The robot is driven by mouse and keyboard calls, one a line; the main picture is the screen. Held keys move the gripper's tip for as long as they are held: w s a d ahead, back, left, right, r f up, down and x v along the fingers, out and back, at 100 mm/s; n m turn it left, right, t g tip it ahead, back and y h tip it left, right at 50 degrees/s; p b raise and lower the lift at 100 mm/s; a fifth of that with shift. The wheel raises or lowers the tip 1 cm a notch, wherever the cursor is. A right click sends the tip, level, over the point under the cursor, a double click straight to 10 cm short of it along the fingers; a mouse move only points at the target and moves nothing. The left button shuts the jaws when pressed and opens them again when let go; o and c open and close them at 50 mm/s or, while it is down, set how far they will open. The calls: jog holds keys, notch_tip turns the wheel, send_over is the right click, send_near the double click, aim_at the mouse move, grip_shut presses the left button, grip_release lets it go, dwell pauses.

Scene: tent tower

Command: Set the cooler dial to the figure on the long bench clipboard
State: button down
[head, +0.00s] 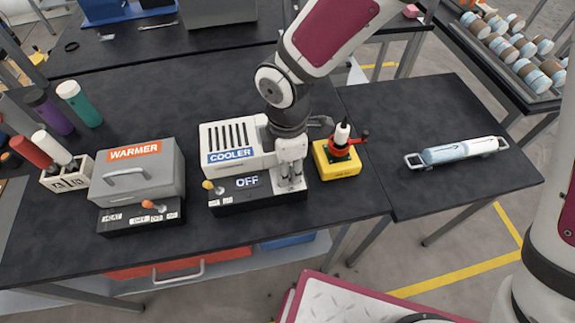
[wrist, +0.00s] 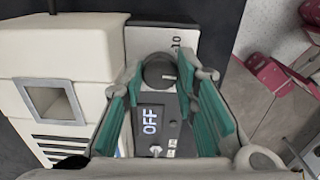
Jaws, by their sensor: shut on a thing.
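The cooler (head: 215,138) is a white box with dark slots on a black base, on the dark bench. Its display (head: 248,182) reads OFF, and the wrist view's display (wrist: 150,120) also shows OFF. My gripper (head: 290,183) points down at the right part of the cooler's base. In the wrist view its teal-padded fingers are on both sides of the dark round dial (wrist: 158,72), shut on it. A printed 10 shows beside the dial. The gripper hides the dial in the head view. I cannot make out the clipboard or its figure.
A grey warmer (head: 160,178) stands left of the cooler. A yellow box with a red handle (head: 338,165) stands close on its right. A clear tube in a holder (head: 457,152) lies further right. The cooler's yellow-tipped lever (head: 208,186) is at the base's left end.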

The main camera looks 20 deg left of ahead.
jog(key=m, duration=0.5)
jog(key=shift+m, duration=0.3)
jog(key=m, duration=0.5)
jog(key=shift+m, duration=0.3)
jog(key=c, duration=1.2)
grip_release()
jog(key=shift+c, duration=0.2)
jog(key=shift+r, duration=0.1)
notch_tip(320, 180, up, 12)
